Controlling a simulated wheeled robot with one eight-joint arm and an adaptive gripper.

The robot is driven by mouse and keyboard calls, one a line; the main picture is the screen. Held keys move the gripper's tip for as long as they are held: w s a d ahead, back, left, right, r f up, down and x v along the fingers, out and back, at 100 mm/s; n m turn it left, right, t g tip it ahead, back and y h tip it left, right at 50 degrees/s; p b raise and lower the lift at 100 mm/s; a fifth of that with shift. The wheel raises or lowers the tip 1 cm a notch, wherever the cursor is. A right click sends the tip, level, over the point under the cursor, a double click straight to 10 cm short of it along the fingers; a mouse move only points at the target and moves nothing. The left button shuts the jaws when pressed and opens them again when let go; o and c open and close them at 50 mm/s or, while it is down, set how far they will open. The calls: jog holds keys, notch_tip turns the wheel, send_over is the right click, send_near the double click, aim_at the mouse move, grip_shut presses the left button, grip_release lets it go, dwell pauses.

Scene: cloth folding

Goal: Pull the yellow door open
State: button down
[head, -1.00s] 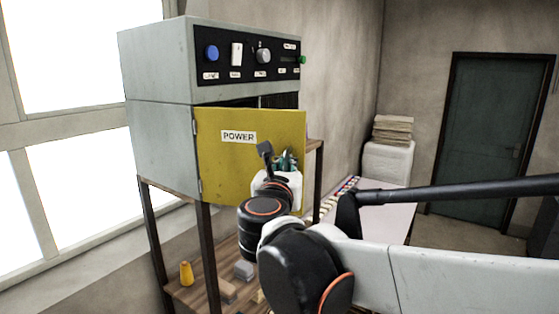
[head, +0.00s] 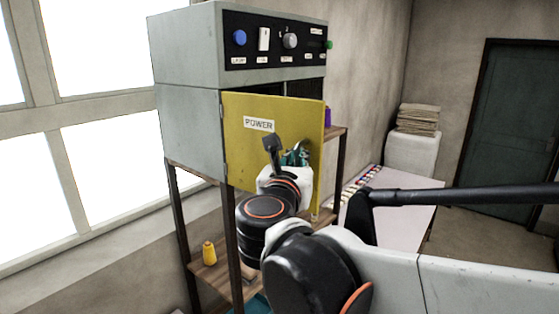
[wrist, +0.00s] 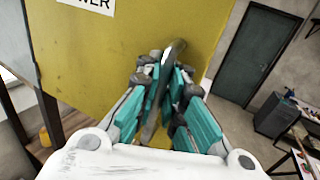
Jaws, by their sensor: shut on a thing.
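The yellow door (head: 242,160) with a "POWER" label hangs on the front of a grey cabinet (head: 190,125), hinged at its left edge. It stands partly open, with the dark inside of the cabinet showing above its top edge. In the wrist view the door (wrist: 100,50) fills the upper left and middle. My gripper (head: 295,155) is at the door's right part. The wrist view shows the teal fingers of my gripper (wrist: 168,85) closed around a dark metal handle (wrist: 175,50). The lower part of the handle is hidden between the fingers.
Above the door is a control panel (head: 270,61) with knobs and switches. The cabinet stands on a wooden shelf rack holding a yellow bottle (head: 209,254). A pale table (head: 405,205) and stacked papers (head: 418,118) are to the right. A green room door (head: 510,120) stands behind.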

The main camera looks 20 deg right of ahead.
jog(key=c, duration=2)
grip_release()
jog(key=shift+s, duration=0.1)
jog(key=shift+o, duration=0.2)
jog(key=shift+s+d, duration=0.1)
jog(key=shift+d, duration=0.05)
jog(key=shift+s+a, duration=0.15)
jog(key=shift+a, duration=0.15)
jog(key=v, duration=1.1)
jog(key=shift+s, duration=0.25)
